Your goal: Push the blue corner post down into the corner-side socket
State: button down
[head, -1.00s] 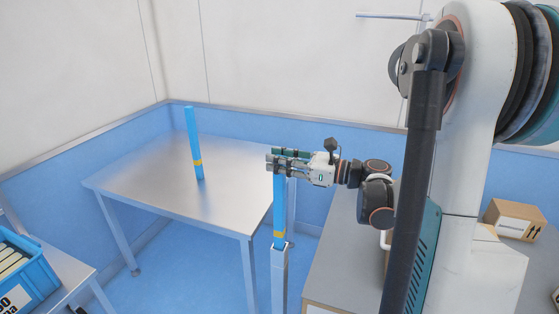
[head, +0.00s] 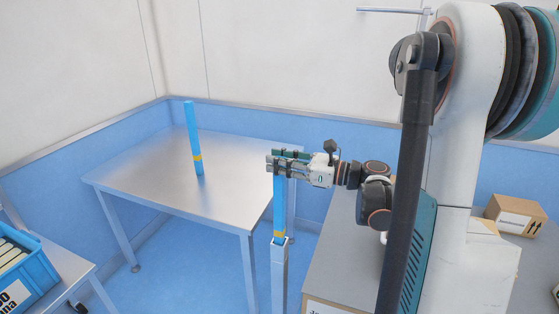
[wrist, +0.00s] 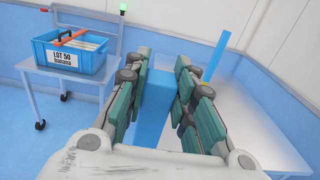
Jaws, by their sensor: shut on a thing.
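My gripper (head: 271,163) is shut on a blue corner post (head: 279,205) near its top end. The post is upright and has a yellow band near its foot. Its lower end sits in the open top of a pale grey upright socket (head: 279,270), with the band just above the rim. In the wrist view, the held post (wrist: 154,105) shows between the two green-padded fingers. How deep the post's foot reaches inside the socket is hidden.
A second blue post (head: 194,140) with a yellow band stands on the steel table (head: 150,180) behind. A grey bench (head: 335,265) is to the right, with a cardboard box (head: 513,215). A blue crate (wrist: 65,55) stands on a left-hand table.

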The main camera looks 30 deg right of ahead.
jog(key=shift+f, duration=1.4)
jog(key=c, duration=1.3)
grip_release()
jog(key=shift+s, duration=0.1)
jog(key=v, duration=1.2)
